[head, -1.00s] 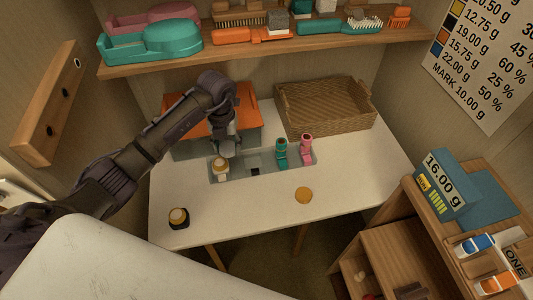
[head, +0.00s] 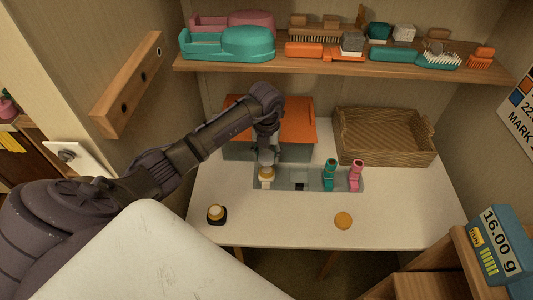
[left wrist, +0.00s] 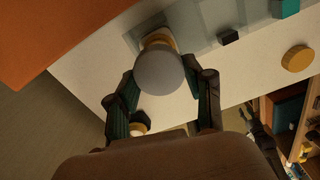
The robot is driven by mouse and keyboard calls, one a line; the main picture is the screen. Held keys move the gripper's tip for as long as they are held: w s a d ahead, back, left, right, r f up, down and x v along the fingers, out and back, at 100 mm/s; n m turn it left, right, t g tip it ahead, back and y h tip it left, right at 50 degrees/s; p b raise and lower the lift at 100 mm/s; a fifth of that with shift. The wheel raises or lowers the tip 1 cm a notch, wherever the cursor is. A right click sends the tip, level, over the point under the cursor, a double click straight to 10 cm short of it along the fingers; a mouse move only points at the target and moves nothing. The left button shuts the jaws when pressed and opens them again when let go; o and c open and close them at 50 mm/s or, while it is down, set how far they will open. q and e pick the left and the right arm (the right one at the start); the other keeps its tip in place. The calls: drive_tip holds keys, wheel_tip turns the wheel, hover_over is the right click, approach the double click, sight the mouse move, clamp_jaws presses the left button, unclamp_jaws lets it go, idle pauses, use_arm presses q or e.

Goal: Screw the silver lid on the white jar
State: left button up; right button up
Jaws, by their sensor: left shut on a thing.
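My left gripper (head: 266,156) is shut on the silver lid, a round grey disc (left wrist: 159,72) between its fingers in the left wrist view. The white jar (head: 267,173), with yellow on it, stands in the left part of the grey tray (head: 314,179). The gripper is right above the jar in the head view. In the left wrist view the lid hides most of the jar, and a yellow edge shows behind it. I cannot tell whether lid and jar touch.
A teal bottle (head: 330,174), a pink bottle (head: 356,175) and a small black block (head: 299,186) are in the tray. An orange-lidded box (head: 296,118) and a wicker basket (head: 386,137) stand behind. A yellow disc (head: 343,220) and another jar on a dark base (head: 216,214) are in front.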

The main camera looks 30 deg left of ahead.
sight(266, 172)
use_arm(q)
drive_tip(key=shift+f+b, duration=1.55)
drive_tip(key=shift+f, duration=0.65)
drive_tip(key=shift+f, duration=0.1)
idle(0.9)
